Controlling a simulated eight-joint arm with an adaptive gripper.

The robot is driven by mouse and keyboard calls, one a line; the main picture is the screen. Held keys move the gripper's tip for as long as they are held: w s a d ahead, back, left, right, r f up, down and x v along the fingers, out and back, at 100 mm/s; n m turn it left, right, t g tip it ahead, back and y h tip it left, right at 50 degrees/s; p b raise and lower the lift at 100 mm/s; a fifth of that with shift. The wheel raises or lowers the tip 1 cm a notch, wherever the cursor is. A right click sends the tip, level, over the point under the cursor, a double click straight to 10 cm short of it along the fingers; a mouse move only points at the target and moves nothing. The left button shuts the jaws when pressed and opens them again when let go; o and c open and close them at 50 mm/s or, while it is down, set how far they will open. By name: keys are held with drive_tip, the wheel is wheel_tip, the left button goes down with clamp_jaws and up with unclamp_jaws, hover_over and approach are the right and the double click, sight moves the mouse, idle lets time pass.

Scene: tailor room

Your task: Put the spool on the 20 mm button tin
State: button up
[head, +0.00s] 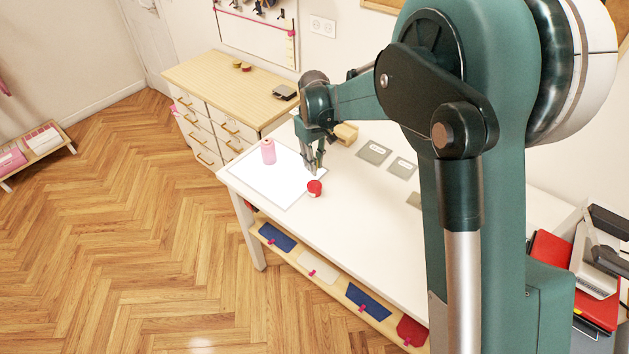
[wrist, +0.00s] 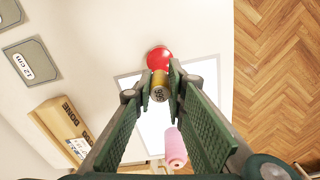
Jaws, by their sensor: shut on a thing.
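My gripper (head: 313,170) is low over the white table, near the edge of a white sheet. In the wrist view its fingertips (wrist: 160,82) are closed on a small gold cylinder with a dark, marked end, apparently the spool (wrist: 159,91). A round red object (wrist: 159,58), possibly the button tin, stands just beyond the fingertips; its size label cannot be read. In the head view the red object (head: 314,187) has a pale patch on its side and stands beside the sheet, just in front of the gripper. Whether the spool touches it cannot be told.
A pink thread cone (head: 268,151) stands on the white sheet (head: 262,180); it also shows in the wrist view (wrist: 175,148). A wooden box marked BONE (wrist: 62,125) and grey labelled cards (head: 374,153) lie behind. The table's front is clear.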

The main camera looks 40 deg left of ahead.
hover_over(315, 185)
drive_tip(key=shift+f, duration=2.1)
drive_tip(key=shift+f, duration=0.15)
drive_tip(key=shift+f, duration=1.75)
drive_tip(key=shift+f, duration=0.15)
drive_tip(key=o, duration=0.7)
drive_tip(key=shift+s, duration=0.1)
wheel_tip(315, 185, up, 12)
drive_tip(key=shift+r, duration=0.2)
